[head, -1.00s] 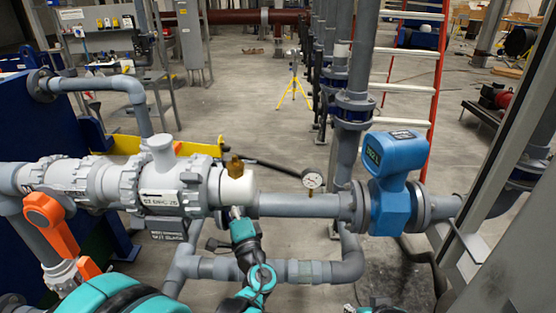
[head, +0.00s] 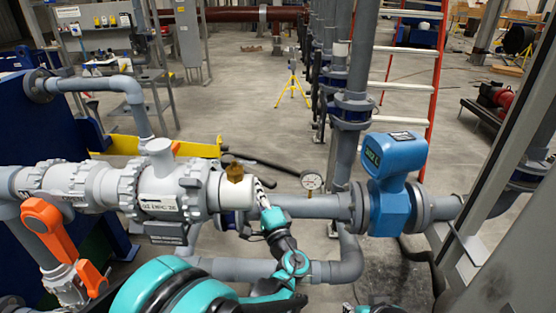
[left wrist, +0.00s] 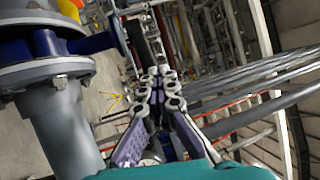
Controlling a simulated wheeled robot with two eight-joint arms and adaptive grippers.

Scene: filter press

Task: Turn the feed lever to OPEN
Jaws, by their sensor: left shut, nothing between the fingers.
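A large orange lever handle (head: 48,228) stands tilted at the left on the grey valve piping, with a smaller orange piece (head: 92,278) below it. My left gripper (head: 260,186) is shut and empty, just right of the white pipe end (head: 228,192) with the brass fitting (head: 235,173), well to the right of the orange handle. Whether it touches the pipe is unclear. In the left wrist view its fingers (left wrist: 161,75) meet with nothing between them. My right gripper is out of view.
A dial gauge (head: 311,181) and a blue meter (head: 391,165) stand on the pipe right of my gripper. A grey pipe (head: 340,272) runs below. A yellow bar (head: 195,148) lies behind the valve. A grey flanged pipe (left wrist: 60,125) is at left in the wrist view.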

